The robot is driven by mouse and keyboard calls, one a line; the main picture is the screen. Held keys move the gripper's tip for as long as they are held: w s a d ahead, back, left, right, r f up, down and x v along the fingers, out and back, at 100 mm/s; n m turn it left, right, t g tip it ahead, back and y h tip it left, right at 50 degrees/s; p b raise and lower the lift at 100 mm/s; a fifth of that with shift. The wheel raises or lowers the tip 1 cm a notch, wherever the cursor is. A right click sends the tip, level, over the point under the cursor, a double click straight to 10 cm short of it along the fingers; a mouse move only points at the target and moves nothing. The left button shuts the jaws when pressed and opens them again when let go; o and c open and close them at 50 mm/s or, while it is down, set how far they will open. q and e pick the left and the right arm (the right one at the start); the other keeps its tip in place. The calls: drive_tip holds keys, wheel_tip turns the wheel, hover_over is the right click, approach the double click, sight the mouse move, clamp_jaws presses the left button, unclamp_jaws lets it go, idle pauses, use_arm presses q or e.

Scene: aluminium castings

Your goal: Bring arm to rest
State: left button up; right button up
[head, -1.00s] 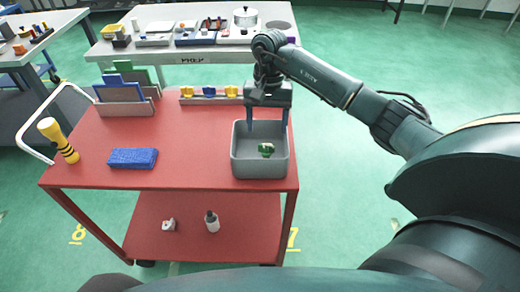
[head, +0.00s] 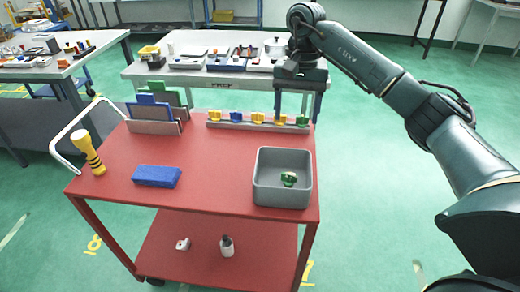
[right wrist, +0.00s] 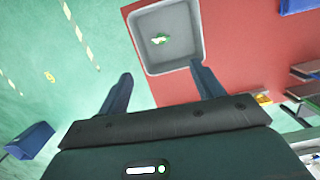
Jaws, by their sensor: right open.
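My right arm comes in from the right in the head view. Its gripper (head: 302,102) is raised above the back right corner of the red cart (head: 215,185), behind and above the grey bin (head: 283,200). In the right wrist view the two blue fingers (right wrist: 162,92) are spread with nothing between them. The grey bin stands on the cart's right front corner, and it also shows in the right wrist view (right wrist: 185,58). A small green and white piece (head: 289,179) lies inside the bin, apart from the fingers. My left gripper is not in view.
A rack with yellow, blue and green pieces (head: 257,119) lies along the cart's back edge. Upright panels (head: 153,115), a blue block (head: 157,176) and a yellow-black handled tool (head: 89,152) are further left. The PREP table (head: 215,83) stands behind. Green floor right of the cart is clear.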

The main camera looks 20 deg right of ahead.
drive_tip(key=s+a+f+m+y, duration=0.15)
drive_tip(key=a+f+y, duration=0.25)
drive_tip(key=a, duration=0.4)
drive_tip(key=s+a+f+m+y, duration=0.1)
drive_tip(key=s+a+f+y, duration=0.2)
drive_tip(key=a, duration=0.6)
drive_tip(key=s+a+r+m+t+y+p, duration=0.1)
drive_tip(key=s+a+m+t+y, duration=0.1)
drive_tip(key=a+m+y, duration=0.5)
drive_tip(key=s+a+r+m+t+y, duration=0.1)
drive_tip(key=a+r+m+t+y, duration=0.25)
drive_tip(key=m, duration=0.55)
drive_tip(key=s+d+f+m+t+h+p, duration=0.1)
drive_tip(key=d+f+m+t+h, duration=0.35)
drive_tip(key=m, duration=1.05)
drive_tip(key=s+d+f+m+t+h, duration=0.1)
drive_tip(key=f+m+t+h, duration=0.6)
drive_tip(key=m, duration=0.8)
drive_tip(key=s+d+f+m+g+h, duration=0.1)
drive_tip(key=s+d+f+m+g, duration=0.1)
drive_tip(key=s+f+m, duration=0.3)
drive_tip(key=s+d+f+m+g+h, duration=0.2)
drive_tip(key=s+f+m+g, duration=0.1)
drive_tip(key=s+f+m, duration=0.3)
drive_tip(key=shift+s+d+f+m+h, duration=0.3)
drive_tip(key=shift+f+m, duration=0.1)
drive_tip(key=shift+m, duration=0.85)
